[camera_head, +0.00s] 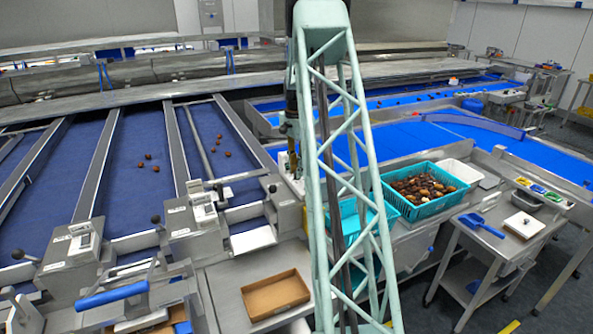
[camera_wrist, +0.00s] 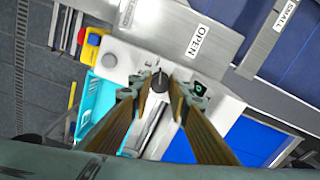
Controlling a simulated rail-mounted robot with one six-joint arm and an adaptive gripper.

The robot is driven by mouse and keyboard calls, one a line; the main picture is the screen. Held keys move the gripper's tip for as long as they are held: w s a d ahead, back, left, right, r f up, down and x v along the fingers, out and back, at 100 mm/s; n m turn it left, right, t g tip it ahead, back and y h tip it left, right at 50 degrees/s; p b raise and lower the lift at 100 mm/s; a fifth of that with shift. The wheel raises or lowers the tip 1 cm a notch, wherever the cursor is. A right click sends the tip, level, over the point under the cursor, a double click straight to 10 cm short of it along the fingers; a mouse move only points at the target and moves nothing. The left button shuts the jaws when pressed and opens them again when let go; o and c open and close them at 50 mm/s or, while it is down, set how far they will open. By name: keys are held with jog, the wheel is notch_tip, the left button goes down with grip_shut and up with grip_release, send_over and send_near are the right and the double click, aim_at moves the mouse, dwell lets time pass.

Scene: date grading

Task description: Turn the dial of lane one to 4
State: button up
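A dark dial knob (camera_wrist: 159,81) stands on a pale control box (camera_wrist: 128,61) in the wrist view. The numbers around it are too small to read, so I cannot tell its setting. My gripper (camera_wrist: 160,80) is open, with one finger on each side of the knob. A narrow gap seems to show on both sides; contact is not clear. In the head view my gripper (camera_head: 291,160) points down at the box (camera_head: 290,185) at the right end of the lanes, partly hidden. The lane number is not legible.
The box also carries a dark switch (camera_wrist: 199,88) beside the right finger and a grey round button (camera_wrist: 109,60). A red-and-yellow part (camera_wrist: 87,42) is at the left. A turquoise crate of dates (camera_head: 452,202) and a brown tray (camera_head: 276,296) stand nearby.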

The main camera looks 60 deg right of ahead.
jog(key=shift+n, duration=0.5)
jog(key=shift+c, duration=0.5)
jog(key=shift+n+b, duration=0.3)
jog(key=shift+n, duration=0.9)
jog(key=n, duration=0.3)
jog(key=shift+s+n, duration=0.1)
jog(key=shift+n, duration=0.3)
jog(key=n+b, duration=0.1)
jog(key=n, duration=0.5)
jog(key=shift+n, duration=0.3)
jog(key=o, duration=0.9)
jog(key=shift+r, duration=0.15)
jog(key=shift+r, duration=5.9)
